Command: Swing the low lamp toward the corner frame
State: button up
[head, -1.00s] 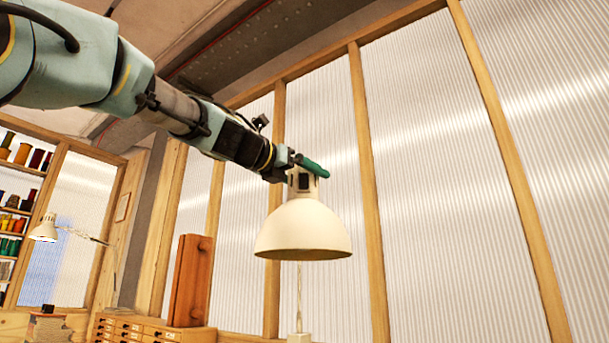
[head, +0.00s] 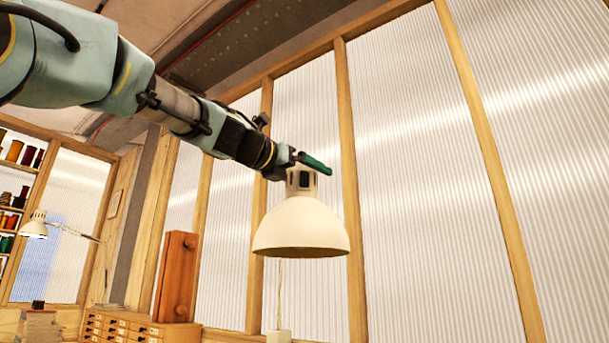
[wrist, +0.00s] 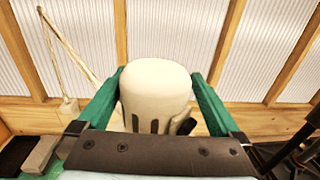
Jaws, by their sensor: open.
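The large cream lamp (head: 300,225) hangs shade-down in the middle of the head view. Its rounded cap (wrist: 156,82) fills the centre of the wrist view, with dark slots low on its side. My gripper (head: 314,163) is at the top of the lamp. In the wrist view its two green fingers stand apart, one on each side of the cap; I cannot tell whether they touch it. In the head view one green finger covers part of the cap. I cannot pick out which part of the wall is the corner frame.
A smaller lamp (head: 35,226) stands far left before shelves of spools. A reddish wooden board (head: 176,277) stands upright on a drawer cabinet (head: 130,328). Ribbed panels with wooden posts (head: 352,200) line the wall behind the lamp. Space right of the lamp looks clear.

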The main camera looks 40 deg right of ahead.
jog(key=shift+s+a+f, duration=0.15)
jog(key=a+b, duration=0.1)
jog(key=a, duration=0.2)
jog(key=s+a+b, duration=0.1)
jog(key=a+b, duration=0.1)
jog(key=a, duration=0.1)
jog(key=a+b, duration=0.2)
jog(key=a, duration=0.1)
jog(key=shift+s+a, duration=0.3)
jog(key=shift+a, duration=0.35)
jog(key=shift+a, duration=0.1)
